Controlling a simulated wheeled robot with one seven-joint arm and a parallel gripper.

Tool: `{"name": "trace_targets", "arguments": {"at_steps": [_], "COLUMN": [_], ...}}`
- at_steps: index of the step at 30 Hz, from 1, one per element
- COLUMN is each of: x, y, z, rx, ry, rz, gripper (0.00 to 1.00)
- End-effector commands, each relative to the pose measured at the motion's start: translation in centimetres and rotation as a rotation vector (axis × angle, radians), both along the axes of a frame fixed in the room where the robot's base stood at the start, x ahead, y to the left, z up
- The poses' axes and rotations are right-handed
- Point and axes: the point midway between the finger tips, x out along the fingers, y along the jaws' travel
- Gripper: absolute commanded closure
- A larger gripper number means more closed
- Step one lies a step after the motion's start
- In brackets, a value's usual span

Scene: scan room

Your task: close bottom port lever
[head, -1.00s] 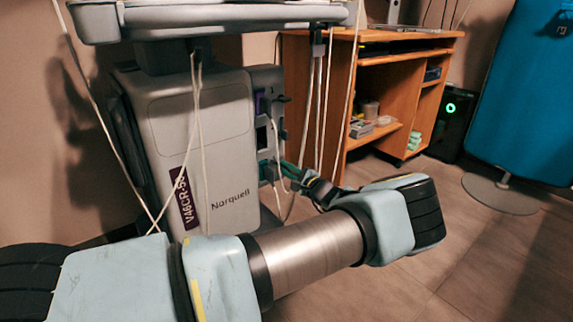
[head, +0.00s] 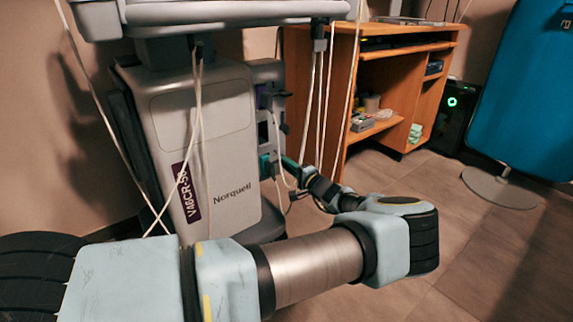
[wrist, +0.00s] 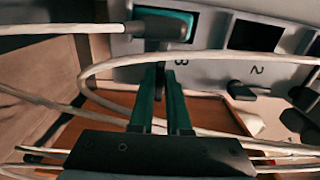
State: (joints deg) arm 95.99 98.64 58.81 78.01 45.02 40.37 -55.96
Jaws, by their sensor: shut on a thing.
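The grey Norquell machine (head: 232,150) stands at left in the head view, with ports on its right side panel. In the wrist view the bottom port (wrist: 180,20) is teal, beside the number 3, with a dark cable plug (wrist: 155,27) in front of it. A thin dark lever (wrist: 160,70) hangs below the port. My gripper (wrist: 161,75) has green fingers, shut on the lever from below. In the head view my gripper (head: 290,164) reaches the lower part of the side panel; the lever is too small to make out there.
Several white cables (wrist: 100,70) loop around my gripper and across the panel. Another port (wrist: 255,36) is beside the number 2. A wooden desk (head: 345,90) stands behind the panel. A blue board (head: 525,90) stands at far right. Floor between is clear.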

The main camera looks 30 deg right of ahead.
Motion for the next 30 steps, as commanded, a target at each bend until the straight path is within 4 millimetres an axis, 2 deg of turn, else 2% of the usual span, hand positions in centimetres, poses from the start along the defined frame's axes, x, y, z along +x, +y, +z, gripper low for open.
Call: {"name": "trace_targets", "arguments": {"at_steps": [11, 12, 19, 26, 30], "x": [-0.03, -0.04, -0.02, -0.04, -0.90], "y": [-0.02, -0.02, -0.01, -0.02, -0.24], "z": [-0.10, -0.10, -0.06, -0.02, 0.07], "rx": [-0.006, -0.006, -0.005, -0.004, -0.003], "ry": [0.001, 0.001, 0.000, 0.000, 0.001], "rz": [-0.001, -0.001, 0.000, 0.000, -0.002], "gripper": [1.00, 0.83, 0.57, 0.57, 0.57]}}
